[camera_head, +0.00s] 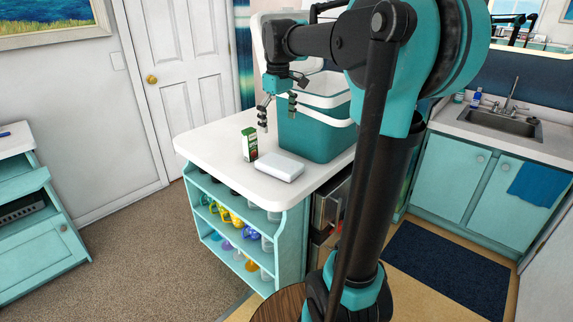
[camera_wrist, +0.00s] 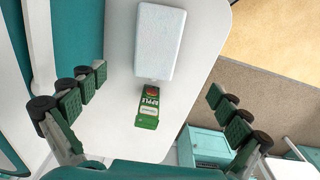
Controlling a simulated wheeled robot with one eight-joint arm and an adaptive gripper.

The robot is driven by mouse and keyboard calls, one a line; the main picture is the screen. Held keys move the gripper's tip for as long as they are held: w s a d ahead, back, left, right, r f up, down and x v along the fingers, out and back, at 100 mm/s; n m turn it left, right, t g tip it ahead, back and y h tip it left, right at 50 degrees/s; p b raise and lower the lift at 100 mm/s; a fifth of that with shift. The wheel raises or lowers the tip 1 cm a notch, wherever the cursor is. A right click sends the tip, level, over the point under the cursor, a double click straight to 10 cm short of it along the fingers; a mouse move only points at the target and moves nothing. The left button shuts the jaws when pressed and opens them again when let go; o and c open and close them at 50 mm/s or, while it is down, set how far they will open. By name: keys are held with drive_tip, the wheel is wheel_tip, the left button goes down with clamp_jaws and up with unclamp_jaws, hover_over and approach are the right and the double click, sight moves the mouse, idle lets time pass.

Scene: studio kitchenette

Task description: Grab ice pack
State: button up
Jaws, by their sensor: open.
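The ice pack (camera_head: 279,167) is a flat white block lying on the white counter top (camera_head: 207,142), near its front edge. It also shows in the wrist view (camera_wrist: 160,42), at the top centre, beyond the fingertips. My gripper (camera_head: 277,118) is open and empty above the counter, behind the ice pack in the head view and in front of the teal cooler. In the wrist view my gripper (camera_wrist: 157,84) has its fingers spread wide to either side of a green juice carton (camera_wrist: 148,106), below them. The carton also stands upright in the head view (camera_head: 249,145), left of the ice pack.
The teal cooler (camera_head: 312,136) with a white rim stands right behind the ice pack, its lid raised. Shelves below the counter hold colourful mugs (camera_head: 226,215). The counter's left part is clear. A sink (camera_head: 500,122) is at the far right.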

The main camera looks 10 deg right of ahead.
wheel_tip(320, 180, up, 2)
drive_tip(key=w+r, duration=0.1)
hover_over(279, 163)
drive_tip(key=shift+n, duration=0.4)
drive_tip(key=f, duration=1.1)
drive_tip(key=shift+w+d+f, duration=0.2)
drive_tip(key=shift+s+a+f, duration=0.1)
drive_tip(key=shift+a+f, duration=0.05)
drive_tip(key=shift+f, duration=3)
drive_tip(key=shift+c, duration=0.6)
drive_tip(key=c, duration=1.5)
